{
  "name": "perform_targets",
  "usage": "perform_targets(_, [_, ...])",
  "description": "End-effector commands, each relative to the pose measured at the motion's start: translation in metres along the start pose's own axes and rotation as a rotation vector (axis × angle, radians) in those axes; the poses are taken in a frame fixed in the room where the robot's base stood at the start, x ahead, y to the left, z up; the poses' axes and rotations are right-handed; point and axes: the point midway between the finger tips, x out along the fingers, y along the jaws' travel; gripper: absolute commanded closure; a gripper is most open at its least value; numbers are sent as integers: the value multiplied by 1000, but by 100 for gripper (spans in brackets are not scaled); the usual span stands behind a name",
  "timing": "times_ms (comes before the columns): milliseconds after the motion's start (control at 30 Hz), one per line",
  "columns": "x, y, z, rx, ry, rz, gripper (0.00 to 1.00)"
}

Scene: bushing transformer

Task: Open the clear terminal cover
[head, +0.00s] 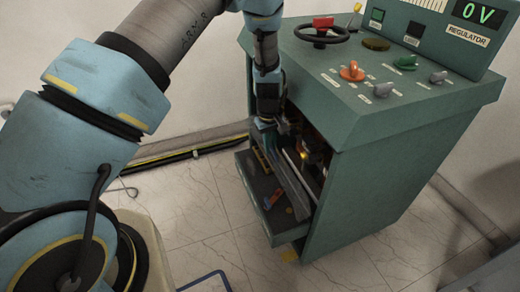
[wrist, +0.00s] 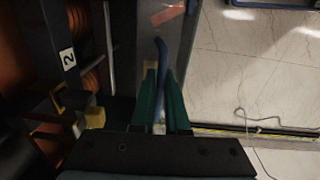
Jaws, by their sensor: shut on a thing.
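My gripper (head: 268,138) reaches down into the open front of the green cabinet. In the wrist view my gripper (wrist: 160,115) has its green fingers closed around a blue curved piece (wrist: 162,62), which runs up between them. A long grey slanted panel (head: 291,188) stands in the cabinet opening below my gripper; it may be the clear terminal cover, but I cannot tell for sure. A greyish panel (wrist: 147,35) also lies behind the blue piece in the wrist view. Whether the blue piece is fixed to that panel is not clear.
The cabinet (head: 400,170) has knobs and a handwheel (head: 320,33) on top, with a display reading 0 V. A low tray (head: 291,233) juts from its base, holding an orange-red item (head: 274,199). Copper-coloured coils (wrist: 93,80) and a "2" label (wrist: 67,60) are left of the fingers. Tiled floor is open.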

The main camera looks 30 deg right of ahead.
Motion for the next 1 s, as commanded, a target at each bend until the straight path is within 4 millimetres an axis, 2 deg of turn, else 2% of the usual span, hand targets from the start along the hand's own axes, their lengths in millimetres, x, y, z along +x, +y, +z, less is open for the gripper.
perform_targets(200, [-2, 7, 4, 1, -9, -5, 100])
perform_targets(667, [-4, 8, 3, 0, -11, -8, 100])
perform_targets(700, [-4, 7, 3, 0, -10, -8, 86])
perform_targets(933, [-5, 7, 2, 0, -7, -7, 60])
perform_targets(1000, [-5, 7, 1, -1, -7, -7, 58])
